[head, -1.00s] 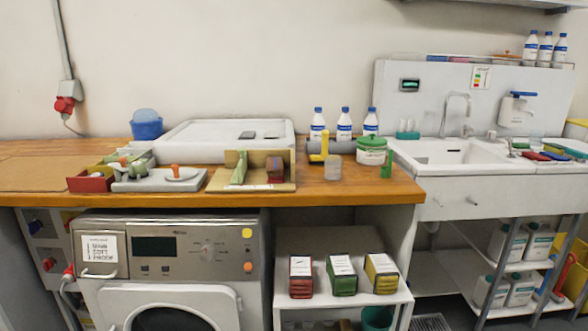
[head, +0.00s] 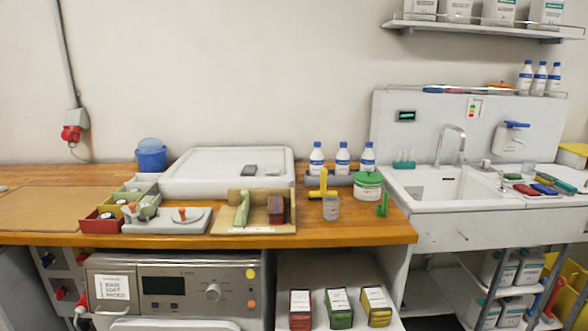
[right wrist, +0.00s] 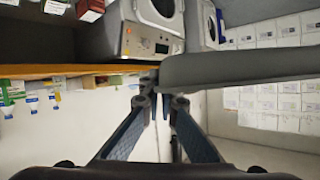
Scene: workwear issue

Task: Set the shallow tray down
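My right gripper (right wrist: 158,84) shows in the right wrist view, its fingers closed together at the near end of a flat grey slab. This slab looks like the shallow tray (right wrist: 240,67). It is seen nearly edge-on and runs from the fingertips to the right edge of the view. Its far end is out of view. The fingertips appear shut on its rim, though the exact contact is partly hidden. Neither gripper nor this slab shows in the head view. My left gripper is not in view.
The wooden counter (head: 350,234) holds a white basin-like unit (head: 215,165), a wooden stand (head: 270,227), small boxes, bottles and a green-lidded tub (head: 368,190). Its left end has a bare brown mat (head: 40,208). A sink (head: 445,188) stands at right, a washing machine (head: 185,285) below.

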